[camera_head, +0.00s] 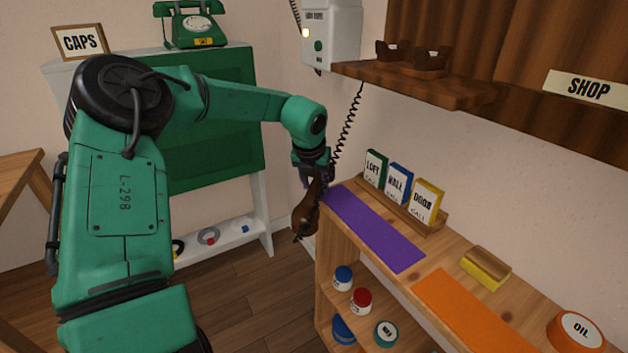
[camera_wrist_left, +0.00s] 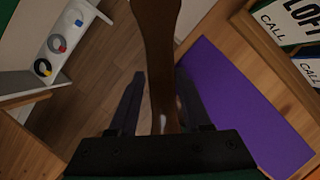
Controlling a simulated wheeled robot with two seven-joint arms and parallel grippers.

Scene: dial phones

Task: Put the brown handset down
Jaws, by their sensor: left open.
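The brown handset (camera_head: 307,212) is near the left end of the wooden counter, by the purple mat (camera_head: 374,228). My left gripper (camera_head: 317,184) is at the handset, its jaws open. In the left wrist view the handset (camera_wrist_left: 156,55) runs between the two open fingers (camera_wrist_left: 158,100), closer to the right finger; whether it touches that finger I cannot tell. The purple mat (camera_wrist_left: 238,105) shows to its right. My right gripper is out of view.
A rack of LOFT, WALK and DOOR cards (camera_head: 398,190) stands behind the mat. A yellow sponge-like block (camera_head: 486,268) and an orange mat (camera_head: 470,310) lie to the right.

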